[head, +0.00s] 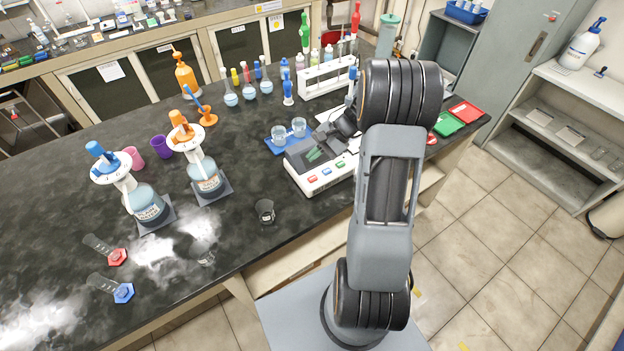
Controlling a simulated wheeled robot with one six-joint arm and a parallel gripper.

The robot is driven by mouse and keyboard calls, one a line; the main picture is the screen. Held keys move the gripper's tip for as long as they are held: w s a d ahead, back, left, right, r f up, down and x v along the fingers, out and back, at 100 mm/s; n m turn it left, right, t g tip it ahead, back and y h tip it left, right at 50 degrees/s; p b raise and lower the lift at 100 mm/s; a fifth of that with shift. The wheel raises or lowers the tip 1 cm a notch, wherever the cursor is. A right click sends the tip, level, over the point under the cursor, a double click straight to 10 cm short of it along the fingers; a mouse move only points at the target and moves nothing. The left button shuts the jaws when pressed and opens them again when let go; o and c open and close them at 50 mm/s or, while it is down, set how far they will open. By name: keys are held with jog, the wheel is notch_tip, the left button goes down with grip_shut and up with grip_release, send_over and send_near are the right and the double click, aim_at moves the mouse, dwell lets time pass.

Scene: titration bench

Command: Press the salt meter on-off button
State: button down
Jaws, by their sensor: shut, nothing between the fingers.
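The salt meter seems to be the white and grey bench device (317,184) with a dark top and a row of red, green and blue buttons along its front edge. It sits on the black bench, right of centre in the head view. My gripper (331,137) is dark and low over the rear right of this device, partly hidden by my arm. It is shut and empty. I cannot tell whether its fingertips touch the device. Which button is the on-off button is too small to read.
A blue tray with beakers (279,143) stands just behind the device, and a white tube rack (326,78) stands farther back. A small dark beaker (265,211) is at the front. Two bottle-top dispensers (147,206) (205,176) stand to the left. Red and green pads (447,124) lie right.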

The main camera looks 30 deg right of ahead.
aim_at(314, 179)
jog(key=shift+f+b, duration=2.55)
jog(key=shift+f, duration=1.3)
jog(key=shift+f, duration=0.1)
jog(key=shift+f+b, duration=0.3)
jog(key=shift+b, duration=0.05)
jog(key=shift+f+b, duration=0.4)
jog(key=shift+f, duration=0.05)
jog(key=shift+r, duration=0.15)
jog(key=shift+r+p, duration=0.55)
jog(key=shift+r, duration=0.2)
jog(key=shift+r+p, duration=1.8)
jog(key=shift+r, duration=0.75)
